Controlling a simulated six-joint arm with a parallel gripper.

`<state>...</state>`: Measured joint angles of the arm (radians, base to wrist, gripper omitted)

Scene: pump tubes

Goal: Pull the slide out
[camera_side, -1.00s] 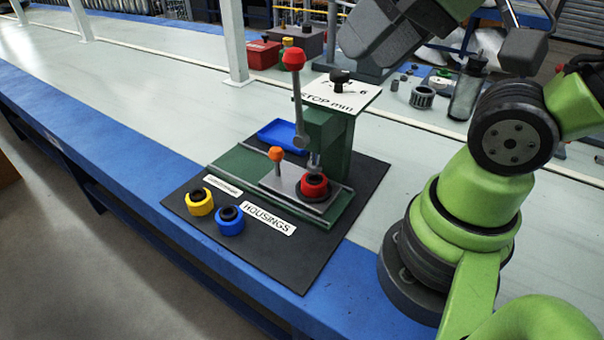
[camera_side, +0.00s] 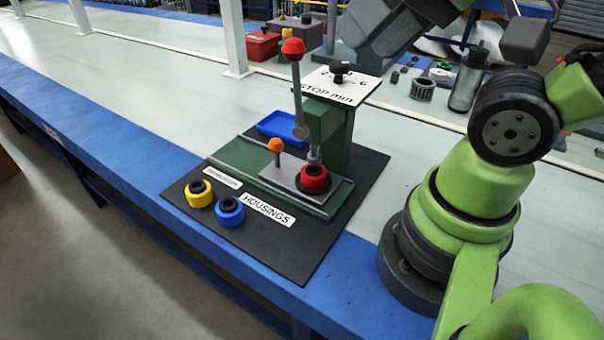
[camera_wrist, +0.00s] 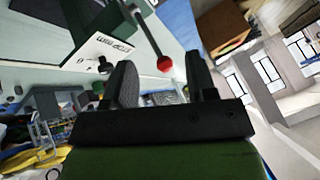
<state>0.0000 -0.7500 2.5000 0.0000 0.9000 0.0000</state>
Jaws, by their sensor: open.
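The slide (camera_side: 290,182) is a flat grey plate on the green base of a small press. It carries a short post with an orange knob (camera_side: 275,145). A red housing with a dark ring (camera_side: 315,179) sits on the slide under the press ram. The press lever stands nearly upright, and its red knob (camera_side: 293,47) also shows in the wrist view (camera_wrist: 165,63). My gripper (camera_wrist: 163,78) is open and empty, with the red knob seen beyond the gap between its fingers. In the side view my gripper's fingers cannot be made out. The slide is not visible in the wrist view.
A yellow housing (camera_side: 199,194) and a blue housing (camera_side: 229,212) stand on the black mat (camera_side: 300,262) at front left. A blue tray (camera_side: 280,127) lies behind the slide. The white STOP mm plate (camera_side: 342,86) tops the press. The bench left of the mat is clear.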

